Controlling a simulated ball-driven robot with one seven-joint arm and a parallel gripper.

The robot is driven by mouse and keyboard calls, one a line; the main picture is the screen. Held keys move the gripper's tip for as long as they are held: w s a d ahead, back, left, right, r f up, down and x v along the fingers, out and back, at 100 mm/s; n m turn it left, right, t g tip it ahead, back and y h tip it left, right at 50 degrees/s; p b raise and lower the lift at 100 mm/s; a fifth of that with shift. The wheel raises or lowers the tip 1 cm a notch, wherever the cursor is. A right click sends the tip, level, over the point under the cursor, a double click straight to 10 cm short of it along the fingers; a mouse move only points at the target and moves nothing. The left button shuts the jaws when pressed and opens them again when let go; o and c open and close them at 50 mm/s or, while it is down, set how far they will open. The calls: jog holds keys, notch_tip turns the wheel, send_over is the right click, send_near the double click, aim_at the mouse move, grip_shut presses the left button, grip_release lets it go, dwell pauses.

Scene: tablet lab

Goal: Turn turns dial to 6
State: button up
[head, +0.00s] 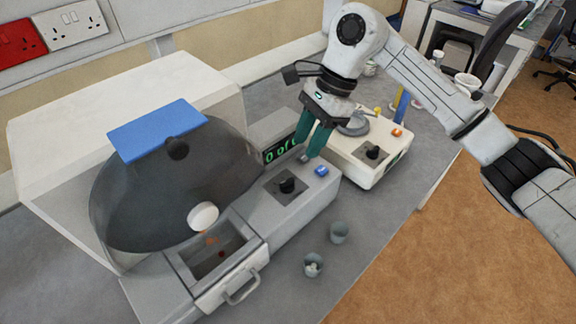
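The grey drum machine has a green-lit display (280,150) that reads "0 of" and is partly covered by my gripper. A black dial (287,186) sits on its grey panel, below the display; its marks are too small to read. A second black dial (373,153) is on the cream-coloured device to the right. I cannot read which dial is labelled turns. My gripper (306,149) has two teal fingers pointing down with a gap between them. It is empty, above and slightly right of the first dial in the picture, and appears apart from it.
A blue button (321,171) is right of the first dial. The dark drum (170,190) and an open drawer (230,285) stand left. Two small grey cups (339,232) (313,265) are on the bench in front. An orange button (397,132) is on the cream-coloured device.

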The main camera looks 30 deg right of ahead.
aim_at(289, 179)
jog(key=p+x, duration=0.2)
jog(key=x, duration=0.7)
jog(key=shift+a+f+p, duration=0.15)
jog(key=shift+p, duration=0.15)
grip_shut()
